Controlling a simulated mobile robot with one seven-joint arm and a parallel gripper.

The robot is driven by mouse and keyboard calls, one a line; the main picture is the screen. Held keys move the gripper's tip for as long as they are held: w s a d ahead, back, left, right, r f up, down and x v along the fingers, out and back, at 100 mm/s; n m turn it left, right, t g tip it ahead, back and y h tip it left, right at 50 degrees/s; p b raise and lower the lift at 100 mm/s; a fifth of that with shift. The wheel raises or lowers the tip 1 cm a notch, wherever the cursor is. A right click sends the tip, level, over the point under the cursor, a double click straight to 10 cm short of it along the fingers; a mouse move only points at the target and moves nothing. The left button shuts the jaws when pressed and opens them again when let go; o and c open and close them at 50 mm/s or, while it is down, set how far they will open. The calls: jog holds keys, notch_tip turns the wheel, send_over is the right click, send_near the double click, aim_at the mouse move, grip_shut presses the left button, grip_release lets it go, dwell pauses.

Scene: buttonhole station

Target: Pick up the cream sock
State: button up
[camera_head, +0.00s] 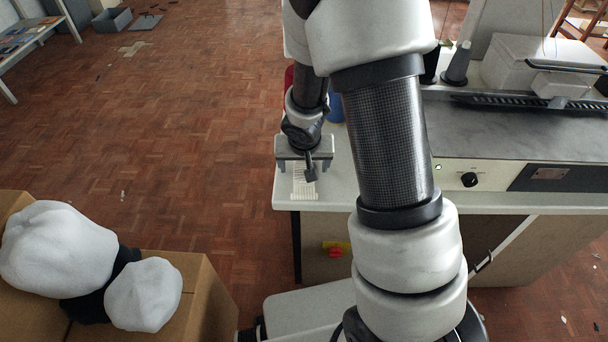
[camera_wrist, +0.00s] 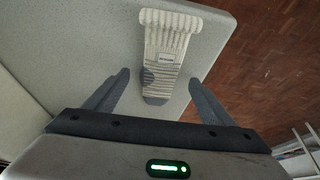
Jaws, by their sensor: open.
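The cream sock (camera_wrist: 170,48) lies flat on the pale table top, near its corner. It is ribbed, with a wide cuff at the top of the wrist view, a small label in the middle and grey patches towards the near end. In the head view the sock (camera_head: 303,186) shows below my gripper, partly hidden by it. My gripper (camera_head: 304,172) is over the sock at the table's left end. In the wrist view its two fingers (camera_wrist: 158,88) are apart, one on each side of the sock's grey end, with nothing held between them.
The table top (camera_head: 340,178) ends close to the sock, with parquet floor (camera_head: 180,130) beyond. A machine with a black knob (camera_head: 468,180) stands to the right. Cardboard boxes (camera_head: 205,295) with white and black cloth items (camera_head: 60,250) are at lower left.

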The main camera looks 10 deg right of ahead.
jog(key=c, duration=1.1)
jog(key=shift+c, duration=0.2)
notch_tip(320, 180, up, 10)
jog(key=p, duration=0.5)
jog(key=shift+r, duration=0.15)
